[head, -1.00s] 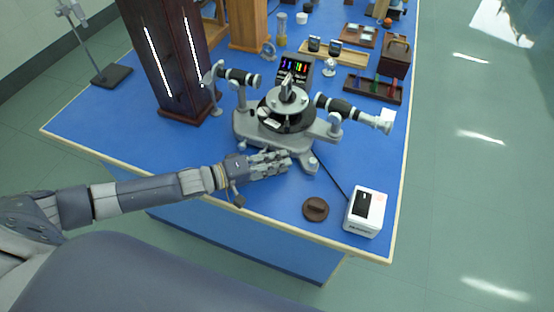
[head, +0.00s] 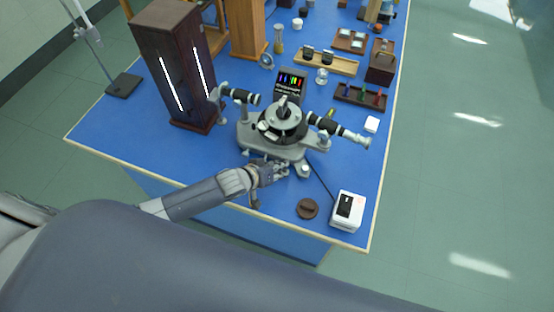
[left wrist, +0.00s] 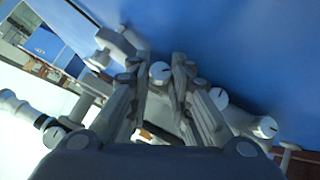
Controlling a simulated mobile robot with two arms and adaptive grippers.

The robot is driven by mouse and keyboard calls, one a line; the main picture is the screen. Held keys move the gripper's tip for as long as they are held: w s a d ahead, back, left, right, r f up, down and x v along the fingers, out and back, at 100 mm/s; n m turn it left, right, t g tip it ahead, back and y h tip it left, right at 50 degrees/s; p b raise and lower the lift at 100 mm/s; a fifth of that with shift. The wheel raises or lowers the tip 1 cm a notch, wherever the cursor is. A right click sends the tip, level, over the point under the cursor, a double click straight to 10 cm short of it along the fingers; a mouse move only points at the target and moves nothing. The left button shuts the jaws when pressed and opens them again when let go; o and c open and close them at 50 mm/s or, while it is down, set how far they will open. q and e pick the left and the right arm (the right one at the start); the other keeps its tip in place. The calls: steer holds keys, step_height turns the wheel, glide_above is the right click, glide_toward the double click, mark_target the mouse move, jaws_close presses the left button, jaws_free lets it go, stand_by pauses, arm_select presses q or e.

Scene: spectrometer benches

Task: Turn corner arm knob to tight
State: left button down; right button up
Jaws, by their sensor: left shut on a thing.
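The grey spectrometer (head: 255,136) stands on the blue bench, with a round black table in its middle and two black telescope tubes. My left gripper (head: 274,172) is at the front edge of its base, reaching in from the left and partly hiding that edge. In the left wrist view, a small round pale knob (left wrist: 160,72) with a dark line on its face sits between the two fingers, which are shut on it. More marked knobs show to the right, one nearer (left wrist: 218,97) and one farther (left wrist: 266,127). Which marking means tight cannot be read.
A white box (head: 346,211) with a cable and a brown round cap (head: 307,208) stand at the front right of the bench (head: 200,175). A dark wooden lamp housing (head: 172,65) stands at the left. Trays and small parts fill the back.

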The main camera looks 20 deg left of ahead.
arm_select(q)
steer(key=shift+d+r+m+y+p, duration=0.3)
steer(key=shift+d+y+p, duration=0.05)
steer(key=shift+y+p, duration=0.25)
steer(key=shift+d+f+m+y, duration=0.15)
steer(key=shift+m+y, duration=0.25)
steer(key=shift+y, duration=0.4)
steer(key=shift+d+f+m+y, duration=0.15)
steer(key=shift+m+y, duration=0.35)
steer(key=shift+y, duration=0.3)
steer(key=shift+m+y+b, duration=0.4)
steer(key=shift+y+b, duration=0.2)
steer(key=shift+y, duration=0.1)
arm_select(e)
steer(key=shift+r, duration=0.5)
steer(key=shift+f, duration=0.1)
arm_select(q)
steer(key=c, duration=1.7)
jaws_free()
